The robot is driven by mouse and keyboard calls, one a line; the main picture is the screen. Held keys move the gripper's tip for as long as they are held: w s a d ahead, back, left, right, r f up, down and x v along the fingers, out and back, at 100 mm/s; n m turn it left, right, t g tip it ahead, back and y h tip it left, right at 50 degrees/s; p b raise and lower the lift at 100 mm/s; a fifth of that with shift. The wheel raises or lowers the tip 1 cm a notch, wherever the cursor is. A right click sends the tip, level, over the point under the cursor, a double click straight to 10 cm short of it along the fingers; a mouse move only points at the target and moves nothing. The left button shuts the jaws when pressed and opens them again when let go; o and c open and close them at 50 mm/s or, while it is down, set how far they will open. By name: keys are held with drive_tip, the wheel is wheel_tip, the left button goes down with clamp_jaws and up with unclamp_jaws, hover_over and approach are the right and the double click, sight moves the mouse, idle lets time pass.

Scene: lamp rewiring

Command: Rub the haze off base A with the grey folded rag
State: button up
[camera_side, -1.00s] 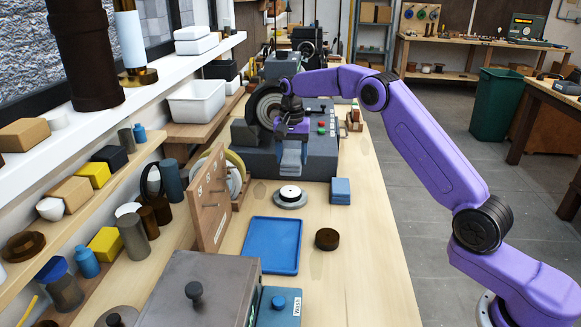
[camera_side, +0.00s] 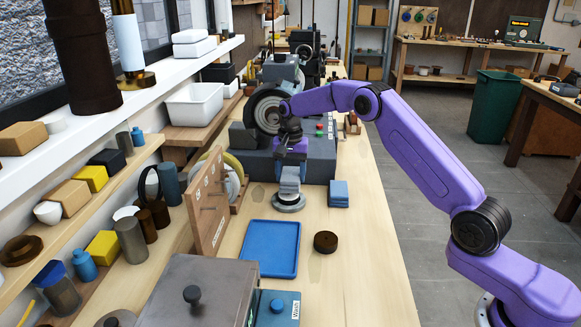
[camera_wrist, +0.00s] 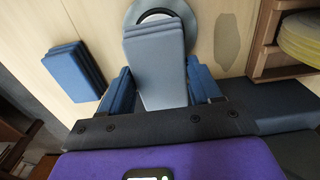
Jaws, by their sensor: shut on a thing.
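The grey folded rag (camera_wrist: 155,65) is held between the blue fingers of my gripper (camera_wrist: 163,88) in the wrist view. The rag also shows in the side view (camera_side: 289,186), below my gripper (camera_side: 291,165). Base A seems to be the round grey disc (camera_side: 289,204) on the bench, though I see no label on it. The rag's far end overlaps the disc and hides its middle. The disc's rim (camera_wrist: 193,21) shows around the rag in the wrist view, with a dark ring and a white part. I cannot tell whether the rag touches it.
A stack of blue folded cloths (camera_side: 338,193) lies right of the disc. A blue tray (camera_side: 270,249) and a brown round piece (camera_side: 326,242) lie in front.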

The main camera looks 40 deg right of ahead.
sight(286, 183)
wheel_tip(286, 183, down, 2)
drive_tip(key=shift+f, duration=0.1)
drive_tip(key=shift+s+a, duration=0.25)
drive_tip(key=shift+c, duration=0.5)
drive_tip(key=shift+s+a, duration=1.25)
drive_tip(key=shift+s, duration=0.1)
drive_tip(key=shift+w+d, duration=1.55)
drive_tip(key=shift+s+a, duration=0.7)
drive_tip(key=shift+a, duration=0.3)
drive_tip(key=shift+s+a, duration=0.65)
drive_tip(key=shift+a, duration=0.35)
drive_tip(key=shift+w+d, duration=1.6)
drive_tip(key=shift+d, duration=0.05)
drive_tip(key=shift+s+a, duration=1.6)
drive_tip(key=shift+w+d+r, duration=0.1)
drive_tip(key=shift+r, duration=4.05)
